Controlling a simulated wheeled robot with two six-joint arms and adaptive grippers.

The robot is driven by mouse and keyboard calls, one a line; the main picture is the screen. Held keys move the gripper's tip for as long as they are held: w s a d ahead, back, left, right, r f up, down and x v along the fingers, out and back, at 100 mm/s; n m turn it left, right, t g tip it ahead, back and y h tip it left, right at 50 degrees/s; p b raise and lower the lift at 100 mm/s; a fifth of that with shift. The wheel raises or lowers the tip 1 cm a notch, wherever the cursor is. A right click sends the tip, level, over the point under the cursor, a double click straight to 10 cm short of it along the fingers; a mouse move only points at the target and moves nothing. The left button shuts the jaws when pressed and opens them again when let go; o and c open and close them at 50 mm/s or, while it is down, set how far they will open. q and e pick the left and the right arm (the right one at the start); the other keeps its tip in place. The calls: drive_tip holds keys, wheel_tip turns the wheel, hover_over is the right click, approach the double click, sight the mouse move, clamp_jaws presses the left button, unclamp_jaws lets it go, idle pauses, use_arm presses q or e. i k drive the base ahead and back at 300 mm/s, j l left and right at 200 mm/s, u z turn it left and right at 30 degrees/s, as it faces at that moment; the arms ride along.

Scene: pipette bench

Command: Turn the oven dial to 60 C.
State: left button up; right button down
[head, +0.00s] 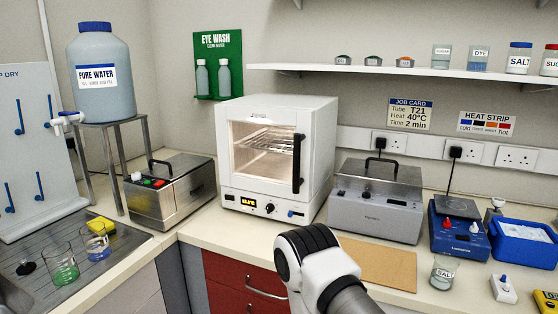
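The white oven (313,150) stands on the bench in the middle of the head view, its glass door shut, with a dark handle (298,163) on the right of the door. Its front strip below the door carries a lit orange display (248,202), too small to read for certain. The small dark dial (270,208) is just right of the display, and its setting cannot be made out. Part of my arm shows at the bottom, in front of the bench and below the oven. Neither of my grippers is in view, and nothing touches the dial.
A steel bath (170,197) stands left of the oven and a grey bath (375,212) right of it. A tan board (380,262) lies at the front right. A blue hotplate (458,235) and a salt beaker (443,274) are farther right. Bare bench lies before the oven.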

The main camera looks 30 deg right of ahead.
sight(270, 208)
drive_tip(key=j+z, duration=1.1)
